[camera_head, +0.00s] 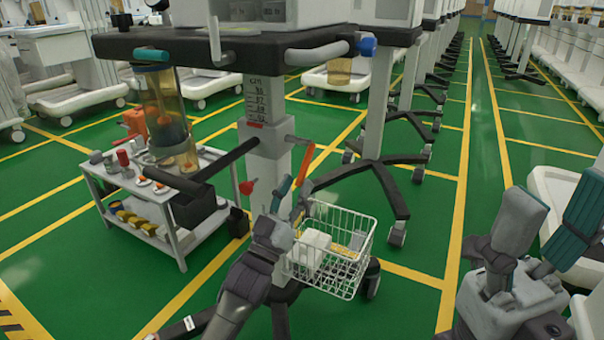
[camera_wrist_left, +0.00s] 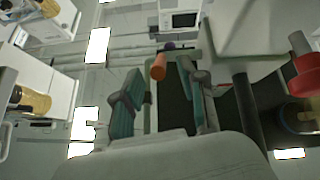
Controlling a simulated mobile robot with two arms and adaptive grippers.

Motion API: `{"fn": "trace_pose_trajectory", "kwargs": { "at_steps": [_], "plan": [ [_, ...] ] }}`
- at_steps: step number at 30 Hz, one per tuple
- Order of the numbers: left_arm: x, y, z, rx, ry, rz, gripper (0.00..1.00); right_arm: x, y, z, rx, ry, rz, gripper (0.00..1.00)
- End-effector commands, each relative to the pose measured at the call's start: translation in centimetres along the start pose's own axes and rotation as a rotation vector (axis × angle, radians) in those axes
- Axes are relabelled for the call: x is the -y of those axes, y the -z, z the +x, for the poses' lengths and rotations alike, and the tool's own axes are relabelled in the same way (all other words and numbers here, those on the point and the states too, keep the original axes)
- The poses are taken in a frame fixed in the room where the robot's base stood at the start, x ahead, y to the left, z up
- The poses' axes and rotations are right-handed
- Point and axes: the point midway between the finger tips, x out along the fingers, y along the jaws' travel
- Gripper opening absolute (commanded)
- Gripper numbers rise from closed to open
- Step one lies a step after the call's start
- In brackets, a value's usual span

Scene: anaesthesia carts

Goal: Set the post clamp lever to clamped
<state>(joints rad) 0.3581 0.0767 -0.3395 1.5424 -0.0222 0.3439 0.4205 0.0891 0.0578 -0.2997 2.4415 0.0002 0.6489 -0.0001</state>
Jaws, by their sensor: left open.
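The post clamp lever (camera_head: 305,165) is orange and slants down from the clamp on the right side of the white post (camera_head: 262,165). The post has a numbered scale. My left gripper (camera_head: 293,192) is open just below the lever's lower end. In the left wrist view the rounded orange lever end (camera_wrist_left: 158,68) shows between and beyond the teal fingers (camera_wrist_left: 158,98). I cannot tell whether they touch it. My right gripper (camera_head: 553,215) is open and empty at the right, away from the post.
A red knob (camera_head: 247,187) sits left of the post, and it also shows in the left wrist view (camera_wrist_left: 308,75). A white wire basket (camera_head: 350,235) hangs beside my left gripper. A dark tabletop (camera_head: 215,45) overhangs above. A white trolley (camera_head: 175,205) stands at left.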

Motion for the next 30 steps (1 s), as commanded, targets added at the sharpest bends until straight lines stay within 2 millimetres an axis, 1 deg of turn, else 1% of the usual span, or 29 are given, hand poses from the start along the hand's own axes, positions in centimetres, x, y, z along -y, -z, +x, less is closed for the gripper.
{"fn": "trace_pose_trajectory", "kwargs": {
  "at_steps": [1, 3, 6, 9, 12, 15, 23, 24, 26, 27, 29, 30],
  "plan": [
    [0.0, -0.1, -1.3, 0.004, 0.001, -0.001, 0.41, 0.0, 0.0, 0.0, -0.001, 0.000, 0.000, 0.59],
    [0.0, -0.1, -2.9, 0.003, 0.001, 0.000, 0.41, 0.0, 0.0, 0.0, -0.001, 0.000, 0.000, 0.59],
    [0.0, -0.1, -4.8, 0.002, 0.001, 0.000, 0.41, 0.0, 0.0, 0.0, -0.001, 0.001, 0.000, 0.59],
    [0.0, -0.1, -6.2, 0.002, 0.001, 0.001, 0.41, 0.0, 0.0, 0.0, -0.001, 0.001, 0.000, 0.59],
    [0.0, 0.0, -7.1, 0.000, 0.000, 0.001, 0.41, 0.0, 0.0, 0.0, -0.001, 0.001, 0.000, 0.59],
    [0.0, 0.1, -7.6, -0.001, 0.000, 0.001, 0.41, 0.0, 0.0, 0.0, -0.001, 0.001, 0.000, 0.59],
    [0.0, 0.0, -7.6, -0.001, 0.000, 0.001, 0.41, 0.0, 0.0, 0.0, -0.001, 0.001, 0.000, 0.59],
    [0.0, 0.1, -7.6, -0.001, 0.000, 0.001, 0.35, 0.0, 0.0, 0.1, 0.000, 0.001, 0.000, 0.59],
    [-0.1, 0.3, -7.5, 0.002, 0.002, 0.003, 0.25, -0.1, -0.5, 0.2, 0.020, 0.000, -0.001, 0.59],
    [-0.1, 0.5, -7.3, 0.008, 0.006, 0.005, 0.18, -0.1, -1.4, 0.3, 0.053, -0.002, -0.002, 0.59],
    [-0.3, 1.1, -7.0, 0.022, 0.016, 0.015, 0.08, -0.4, -3.6, 0.5, 0.140, -0.005, -0.005, 0.59],
    [-0.5, 1.6, -6.8, 0.037, 0.025, 0.025, 0.01, -0.6, -5.8, 0.3, 0.225, -0.009, -0.007, 0.59]
  ]
}}
